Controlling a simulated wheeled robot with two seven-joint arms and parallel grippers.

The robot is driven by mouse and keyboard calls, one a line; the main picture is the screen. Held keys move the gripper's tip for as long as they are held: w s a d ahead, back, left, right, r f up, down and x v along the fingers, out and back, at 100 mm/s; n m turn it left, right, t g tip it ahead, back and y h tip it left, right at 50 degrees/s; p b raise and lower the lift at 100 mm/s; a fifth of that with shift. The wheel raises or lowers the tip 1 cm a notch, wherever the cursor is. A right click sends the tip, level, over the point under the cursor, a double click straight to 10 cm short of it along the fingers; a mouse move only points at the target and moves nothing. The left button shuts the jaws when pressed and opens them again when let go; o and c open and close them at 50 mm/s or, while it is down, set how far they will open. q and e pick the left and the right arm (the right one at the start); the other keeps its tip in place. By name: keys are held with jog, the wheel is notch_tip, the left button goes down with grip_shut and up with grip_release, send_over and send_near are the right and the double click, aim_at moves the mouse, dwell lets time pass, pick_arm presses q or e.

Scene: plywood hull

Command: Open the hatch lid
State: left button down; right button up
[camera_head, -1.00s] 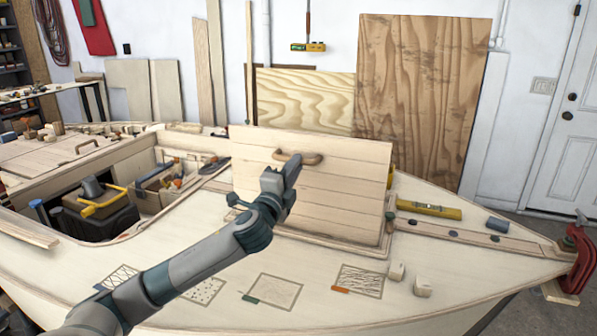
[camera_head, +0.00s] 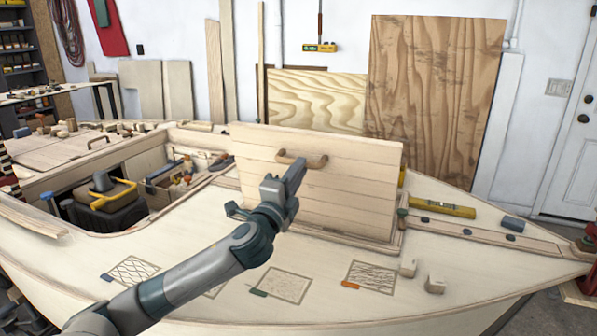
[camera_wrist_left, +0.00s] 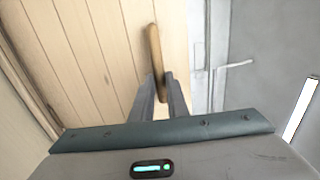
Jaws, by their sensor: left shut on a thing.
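The hatch lid (camera_head: 345,195) is a pale planked wooden panel that stands tilted up, nearly upright, over its frame on the deck. Its wooden bar handle (camera_head: 313,161) is on the upper part of the side facing me. My left gripper (camera_head: 298,166) is at the handle, its jaws shut on it. In the left wrist view the handle (camera_wrist_left: 154,50) runs between the two fingers (camera_wrist_left: 159,90), with the lid's planks (camera_wrist_left: 85,45) to the left. The lid hides whatever is behind it. My right gripper is not in view.
A yellow level (camera_head: 442,209) lies on the deck right of the lid. Two small wooden blocks (camera_head: 434,285) sit at the front right. An open cockpit with a black and yellow toolbox (camera_head: 105,203) is at the left. Plywood sheets (camera_head: 433,100) lean on the wall behind.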

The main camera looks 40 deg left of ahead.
pick_arm(q)
jog(key=shift+f, duration=0.35)
jog(key=c, duration=1.7)
grip_release()
jog(key=shift+w, duration=0.2)
jog(key=shift+r, duration=0.1)
jog(key=shift+s, duration=0.2)
